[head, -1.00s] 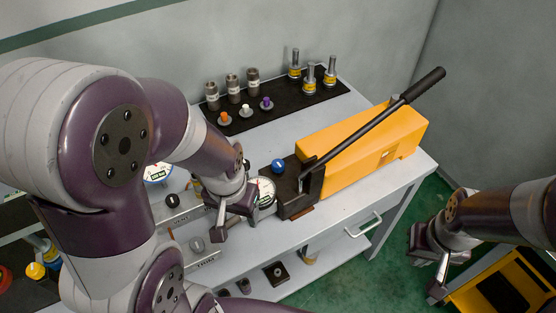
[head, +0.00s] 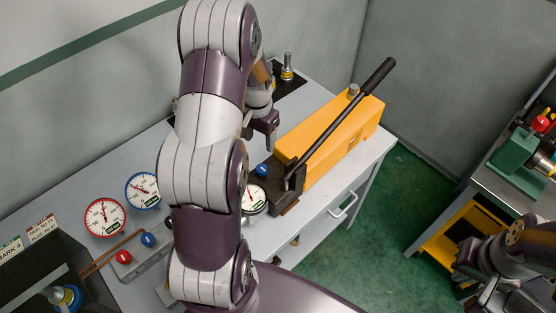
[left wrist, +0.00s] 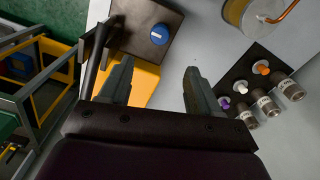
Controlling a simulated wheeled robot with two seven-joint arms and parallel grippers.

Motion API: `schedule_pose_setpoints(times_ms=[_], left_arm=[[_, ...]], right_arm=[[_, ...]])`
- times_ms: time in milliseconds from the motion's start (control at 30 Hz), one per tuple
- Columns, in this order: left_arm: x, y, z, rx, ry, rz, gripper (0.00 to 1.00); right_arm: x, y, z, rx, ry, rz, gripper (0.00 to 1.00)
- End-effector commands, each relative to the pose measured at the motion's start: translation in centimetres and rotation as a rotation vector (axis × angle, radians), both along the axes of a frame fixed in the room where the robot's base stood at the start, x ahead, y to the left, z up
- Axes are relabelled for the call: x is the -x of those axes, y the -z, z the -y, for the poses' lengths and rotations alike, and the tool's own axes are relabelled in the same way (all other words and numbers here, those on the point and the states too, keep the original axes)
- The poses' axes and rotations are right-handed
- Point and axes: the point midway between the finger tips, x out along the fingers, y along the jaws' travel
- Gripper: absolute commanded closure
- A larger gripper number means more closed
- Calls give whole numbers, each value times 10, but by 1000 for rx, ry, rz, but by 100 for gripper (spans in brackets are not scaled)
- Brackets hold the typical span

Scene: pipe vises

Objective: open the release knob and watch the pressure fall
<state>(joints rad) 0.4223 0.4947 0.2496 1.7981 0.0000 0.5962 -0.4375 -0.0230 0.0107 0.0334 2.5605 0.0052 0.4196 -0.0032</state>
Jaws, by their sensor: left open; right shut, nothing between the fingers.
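The yellow hand pump (head: 345,135) stands on the grey bench with its black lever (head: 340,115) slanting up to the right. A blue knob (head: 262,171) sits on the pump's black front block (head: 270,190); it also shows in the left wrist view (left wrist: 159,33). A round white gauge (head: 254,198) stands beside that block, partly covered by my arm; its reading is too small to tell. My left gripper (head: 266,125) is open and empty, above and behind the knob, apart from it. In the left wrist view its fingers (left wrist: 156,72) are spread. My right gripper (head: 482,285) is shut and empty at lower right.
Two wall-side gauges, one red-rimmed (head: 104,217) and one blue-rimmed (head: 143,190), stand at left near a block with a red knob (head: 123,257) and another blue knob (head: 149,240). Metal fittings (left wrist: 268,105) stand on a black mat. A green vise (head: 520,163) is on the right table.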

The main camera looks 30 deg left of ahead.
Motion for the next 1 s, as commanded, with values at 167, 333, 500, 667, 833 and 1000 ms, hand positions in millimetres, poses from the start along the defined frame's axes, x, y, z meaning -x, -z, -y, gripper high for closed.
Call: schedule_pose_setpoints(times_ms=[167, 333, 500, 667, 833, 1000], left_arm=[[2, 21, 1, 4, 16, -8, 37], [3, 65, 2, 5, 15, -10, 37], [2, 103, 2, 3, 14, -7, 37], [1, 121, 1, 2, 14, -4, 37], [1, 127, 1, 1, 14, -2, 37], [1, 126, 1, 1, 14, -2, 44]], right_arm=[[0, -11, 0, 0, 0, 1, 100], [0, -29, 0, 0, 0, 1, 100], [0, -40, 0, 0, 0, 1, 100], [0, -44, 0, 0, 0, 1, 100], [0, -44, 0, 0, 0, 1, 100], [0, -44, 0, 0, 0, 1, 100]])
